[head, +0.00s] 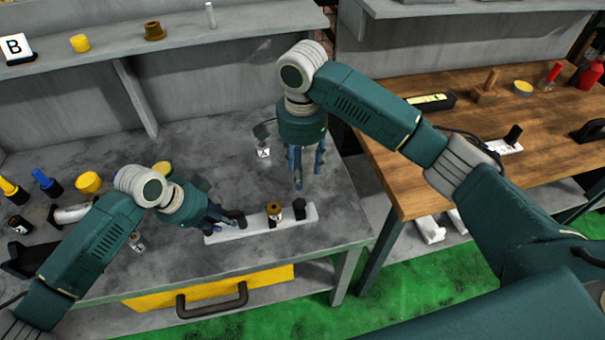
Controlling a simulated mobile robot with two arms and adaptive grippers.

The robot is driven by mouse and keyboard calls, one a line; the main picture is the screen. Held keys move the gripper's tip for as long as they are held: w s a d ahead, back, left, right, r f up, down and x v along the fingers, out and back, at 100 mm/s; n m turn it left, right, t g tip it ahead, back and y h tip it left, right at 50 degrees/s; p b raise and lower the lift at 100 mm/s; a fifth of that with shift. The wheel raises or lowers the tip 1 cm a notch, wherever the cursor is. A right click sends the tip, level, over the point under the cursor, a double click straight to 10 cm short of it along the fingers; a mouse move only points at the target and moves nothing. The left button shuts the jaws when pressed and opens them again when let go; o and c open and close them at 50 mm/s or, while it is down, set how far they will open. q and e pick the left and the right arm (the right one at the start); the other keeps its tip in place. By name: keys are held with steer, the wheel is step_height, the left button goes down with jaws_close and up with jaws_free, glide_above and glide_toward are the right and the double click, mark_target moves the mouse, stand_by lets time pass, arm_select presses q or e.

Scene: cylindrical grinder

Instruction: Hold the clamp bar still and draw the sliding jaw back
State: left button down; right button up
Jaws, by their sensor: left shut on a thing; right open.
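The clamp bar (246,230) is a long pale bar lying on the grey bench. A dark upright block (299,209), which looks like the sliding jaw, stands near its right end. A brown and dark cylinder (273,211) stands on the bar's middle, left of that block. My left gripper (238,218) is shut on the bar's left end; its fingers hide the part they grip. My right gripper (302,178) is open and empty, pointing down above the bar's right part, apart from the dark block.
A yellow drawer (210,288) is below the front edge. A wooden bench (440,175) with tools stands at right.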

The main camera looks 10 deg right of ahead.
arm_select(q)
steer(key=shift+f, duration=0.1)
steer(key=c, duration=1.3)
jaws_free()
steer(key=shift+o, duration=0.2)
steer(key=shift+a+r, duration=0.2)
steer(key=shift+r, duration=0.35)
steer(key=v, duration=1.1)
steer(key=shift+s, duration=0.1)
